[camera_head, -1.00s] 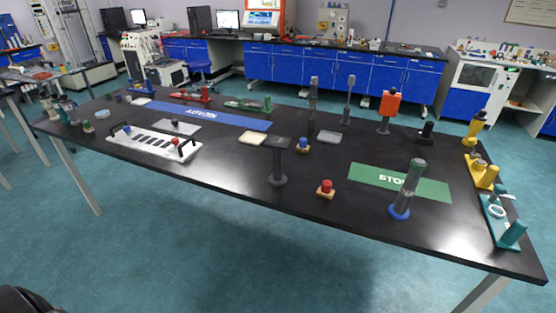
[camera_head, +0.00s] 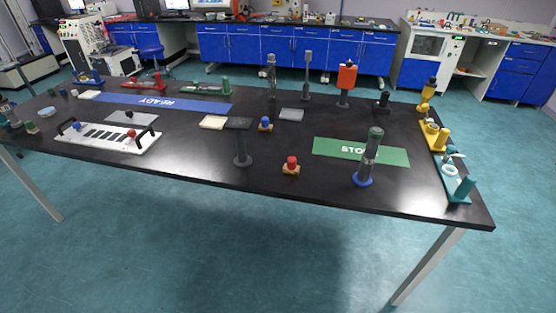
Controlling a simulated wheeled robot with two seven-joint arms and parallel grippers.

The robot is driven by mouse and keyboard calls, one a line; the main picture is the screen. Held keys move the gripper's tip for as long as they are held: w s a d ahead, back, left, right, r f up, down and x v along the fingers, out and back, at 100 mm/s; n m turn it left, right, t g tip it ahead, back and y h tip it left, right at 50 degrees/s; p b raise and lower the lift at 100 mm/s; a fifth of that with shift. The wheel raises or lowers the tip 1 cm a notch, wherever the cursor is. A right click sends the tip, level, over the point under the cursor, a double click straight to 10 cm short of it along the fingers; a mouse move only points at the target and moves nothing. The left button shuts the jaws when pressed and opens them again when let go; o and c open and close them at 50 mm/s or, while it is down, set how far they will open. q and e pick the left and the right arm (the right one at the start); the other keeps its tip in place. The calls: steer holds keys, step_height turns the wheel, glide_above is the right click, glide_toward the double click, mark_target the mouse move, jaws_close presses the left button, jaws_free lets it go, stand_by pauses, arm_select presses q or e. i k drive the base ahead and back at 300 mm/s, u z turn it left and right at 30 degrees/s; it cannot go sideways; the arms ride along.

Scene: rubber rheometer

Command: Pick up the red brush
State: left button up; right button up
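I cannot tell for sure which thing is the red brush. A long red item (camera_head: 145,83) lies at the back left of the black table, with a taller red part at its right end. A red-orange block (camera_head: 346,78) stands on a dark stand near the back right of the table. A small red knob on a wooden base (camera_head: 291,165) sits near the front edge. Neither of my grippers is in view.
The black table (camera_head: 215,165) bears a blue READY mat (camera_head: 135,101), a green STOP mat (camera_head: 330,147), and a white slotted rack (camera_head: 75,139). A dark post (camera_head: 242,150) and a grey cylinder (camera_head: 369,160) stand near the front edge. Teal floor in front is clear.

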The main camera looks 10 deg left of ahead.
mark_target(291, 168)
steer(key=u, duration=2.05)
steer(key=i, duration=1.5)
steer(key=z, duration=3.25)
